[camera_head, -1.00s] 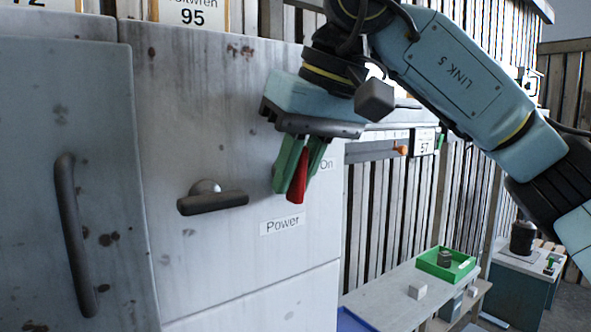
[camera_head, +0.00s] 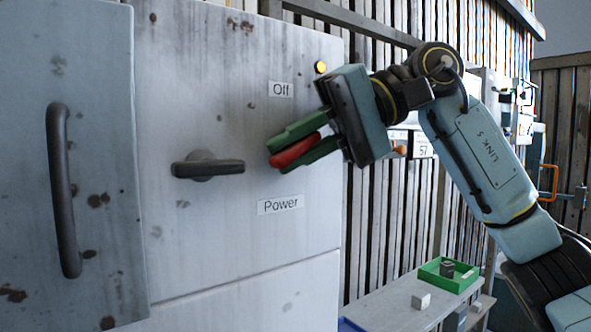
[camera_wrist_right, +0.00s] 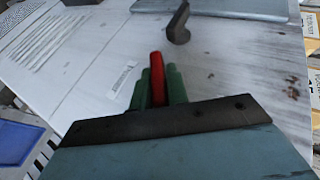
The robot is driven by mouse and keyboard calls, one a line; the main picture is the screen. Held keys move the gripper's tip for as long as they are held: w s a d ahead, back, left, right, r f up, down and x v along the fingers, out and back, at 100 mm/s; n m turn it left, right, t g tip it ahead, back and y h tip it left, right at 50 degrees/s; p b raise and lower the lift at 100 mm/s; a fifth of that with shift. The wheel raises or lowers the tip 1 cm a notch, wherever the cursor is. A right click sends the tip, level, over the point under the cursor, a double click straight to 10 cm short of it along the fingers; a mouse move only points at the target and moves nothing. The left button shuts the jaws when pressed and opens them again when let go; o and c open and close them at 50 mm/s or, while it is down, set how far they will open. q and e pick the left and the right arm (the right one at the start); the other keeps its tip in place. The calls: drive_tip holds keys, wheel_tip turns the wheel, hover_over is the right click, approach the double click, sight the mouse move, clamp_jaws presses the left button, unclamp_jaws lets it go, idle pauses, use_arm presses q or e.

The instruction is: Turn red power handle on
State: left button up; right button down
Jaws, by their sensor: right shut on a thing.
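The red power handle (camera_head: 295,151) is on the grey cabinet face, above the "Power" label (camera_head: 280,205) and below the "Off" label (camera_head: 281,90). It lies close to horizontal, tilted slightly up to the right. My right gripper (camera_head: 295,146) comes from the right with its green fingers on either side of the handle, shut on it. The right wrist view shows the red handle (camera_wrist_right: 157,78) between the green fingers (camera_wrist_right: 158,86). The "On" label is not visible, and the gripper covers that part of the panel. My left gripper is not in view.
A dark lever (camera_head: 207,167) sticks out of the cabinet left of the red handle. A long dark door handle (camera_head: 63,190) is at the far left. A yellow round lamp (camera_head: 320,67) is at top right. A low table (camera_head: 395,305) holds a green tray (camera_head: 432,276).

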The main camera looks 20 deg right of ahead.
drive_tip(key=y+b, duration=0.2)
drive_tip(key=b, duration=0.1)
drive_tip(key=m+y+b, duration=0.1)
drive_tip(key=shift+f+y, duration=0.25)
drive_tip(key=shift+y, duration=0.15)
drive_tip(key=shift+r+m+y+b, duration=0.2)
drive_tip(key=shift+m+y+b, duration=0.3)
drive_tip(key=shift+y+b, duration=0.7)
drive_tip(key=c, duration=1.4)
unclamp_jaws()
drive_tip(key=shift+w, duration=0.15)
drive_tip(key=shift+c, duration=0.2)
drive_tip(key=d+b, duration=0.1)
drive_tip(key=d, duration=1.2)
drive_tip(key=shift+s+d, duration=0.25)
drive_tip(key=shift+s, duration=0.1)
drive_tip(key=shift+f, duration=0.15)
